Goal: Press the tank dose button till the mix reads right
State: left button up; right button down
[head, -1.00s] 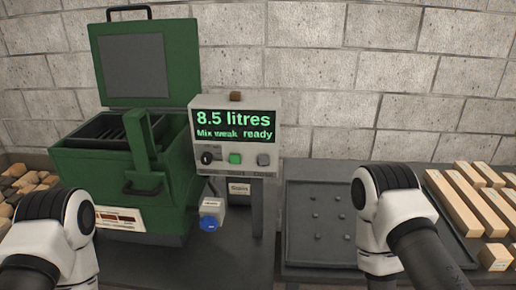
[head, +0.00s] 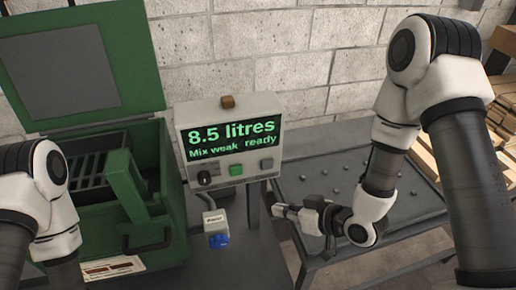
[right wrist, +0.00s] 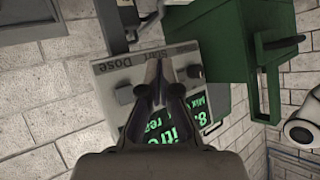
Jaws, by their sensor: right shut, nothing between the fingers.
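The grey control box (head: 228,140) stands beside the green tank. Its display (head: 232,138) reads "8.5 litres" and "Mix weak ready". Below the display are a black knob (head: 205,178), a green button (head: 236,170) and a grey button (head: 266,164). In the right wrist view the panel is turned, with "Start" and "Dose" labels; the grey button (right wrist: 123,95) shows by the Dose label. My right gripper (head: 277,211) is shut and empty, below and right of the box, apart from it. Its fingers (right wrist: 159,66) cover part of the panel. My left gripper is out of view.
The green tank (head: 143,198) has its lid up. A small white box with a blue cap (head: 218,240) sits below the control box. A dark tray (head: 330,160) with small studs lies to the right, wooden blocks (head: 425,150) beyond. A block wall stands behind.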

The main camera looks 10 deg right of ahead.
notch_tip(320, 180, up, 3)
pick_arm(q)
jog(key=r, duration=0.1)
jog(key=p, duration=0.1)
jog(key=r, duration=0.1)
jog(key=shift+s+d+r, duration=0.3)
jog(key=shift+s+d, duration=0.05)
pick_arm(e)
send_near(264, 169)
jog(key=w+a+f, duration=0.2)
jog(key=a+f, duration=0.1)
jog(key=f, duration=0.1)
jog(key=shift+w+a, duration=0.3)
jog(key=shift+a, duration=0.1)
pick_arm(q)
jog(key=shift+p, duration=0.3)
pick_arm(e)
jog(key=shift+w, duration=0.15)
jog(key=shift+w, duration=0.3)
jog(key=shift+w+r, duration=0.1)
jog(key=shift+w, duration=0.4)
dwell(0.9)
jog(key=shift+s, duration=0.95)
